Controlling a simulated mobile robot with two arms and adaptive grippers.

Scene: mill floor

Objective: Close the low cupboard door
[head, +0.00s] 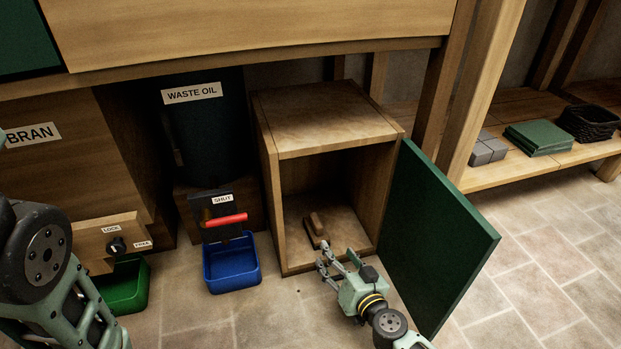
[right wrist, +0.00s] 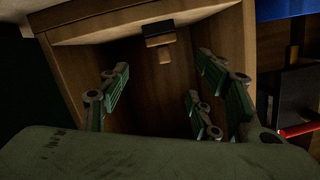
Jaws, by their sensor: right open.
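The low cupboard (head: 268,185) is an open-fronted wooden box on the floor. Its green door (head: 436,235) is hinged on the right side and stands wide open, swung out toward me. A small brown wooden block-like object (head: 316,226) lies inside on the cupboard floor. My right gripper (head: 328,262) is open and empty at the cupboard's front opening, left of the door and apart from its inner face. In the right wrist view the open fingers (right wrist: 160,100) point into the cupboard (right wrist: 75,75). My left arm shows at the left edge; its gripper is out of frame.
A blue bin (head: 232,264) stands left of the cupboard, below a red-handled valve and a "WASTE OIL" drum (head: 203,125). A green bin (head: 125,287) is farther left under the "BRAN" chest (head: 60,150). A low shelf (head: 490,175) stands at right. The tiled floor right of the door is clear.

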